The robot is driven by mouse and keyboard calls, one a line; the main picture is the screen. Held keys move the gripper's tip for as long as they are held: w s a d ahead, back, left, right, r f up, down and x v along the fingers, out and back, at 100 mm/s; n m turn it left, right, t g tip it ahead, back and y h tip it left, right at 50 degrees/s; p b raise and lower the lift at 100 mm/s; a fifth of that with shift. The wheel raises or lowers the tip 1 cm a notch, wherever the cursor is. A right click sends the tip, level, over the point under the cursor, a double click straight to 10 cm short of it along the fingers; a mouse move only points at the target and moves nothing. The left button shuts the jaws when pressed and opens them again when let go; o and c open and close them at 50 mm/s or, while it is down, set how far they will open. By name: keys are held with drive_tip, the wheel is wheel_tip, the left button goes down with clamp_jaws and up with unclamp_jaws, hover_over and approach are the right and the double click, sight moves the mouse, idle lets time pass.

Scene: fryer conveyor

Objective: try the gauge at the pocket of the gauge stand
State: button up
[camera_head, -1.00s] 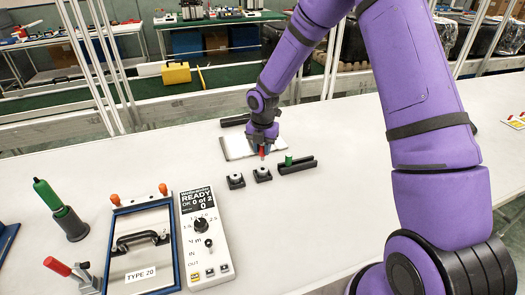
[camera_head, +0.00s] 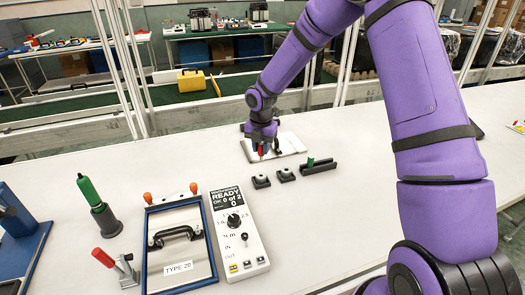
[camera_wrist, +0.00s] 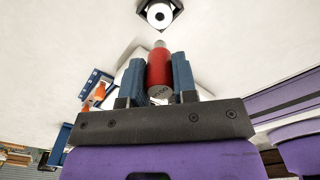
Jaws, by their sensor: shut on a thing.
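My gripper (camera_head: 262,140) is shut on a red cylindrical gauge (camera_head: 261,150) with a grey tip. In the wrist view the gauge (camera_wrist: 159,68) stands between two blue fingers (camera_wrist: 183,78); its small lettering is hard to read.
A pale plate (camera_head: 286,146) lies behind the blocks. A control box (camera_head: 239,245) reads READY, 0 of 2. Left of it are a blue-framed TYPE 20 fixture (camera_head: 180,250), a green-handled tool (camera_head: 98,205) and a red-handled clamp (camera_head: 115,263). The white table (camera_head: 380,200) is clear around the blocks.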

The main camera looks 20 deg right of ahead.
sight(261, 160)
idle(0.3)
drive_tip(key=shift+f, duration=3.2)
drive_tip(key=shift+f, duration=0.65)
idle(2.5)
drive_tip(key=shift+r, duration=0.15)
idle(1.2)
